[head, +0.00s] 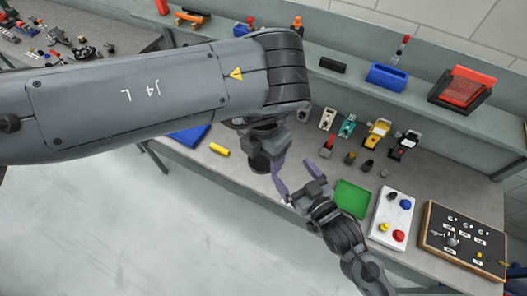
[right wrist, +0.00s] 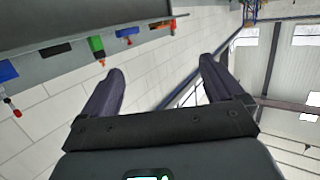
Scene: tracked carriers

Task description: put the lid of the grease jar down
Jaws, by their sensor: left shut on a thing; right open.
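My left gripper (head: 268,146) points down over the bench, just below the big left wrist. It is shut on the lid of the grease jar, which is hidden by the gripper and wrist. A dark round jar-like body (head: 259,163) stands on the bench right under the left gripper; whether the lid touches it I cannot tell. My right gripper (head: 303,167) comes up from the lower right, close beside the left one. Its purple fingers are apart, and in the right wrist view (right wrist: 160,82) nothing is between them.
A yellow cylinder (head: 219,149) and a blue tray (head: 189,134) lie left of the jar. A green mat (head: 351,198), a white board with coloured knobs (head: 378,233) and a dark panel (head: 436,243) are to the right. Several small carriers stand behind, below a shelf.

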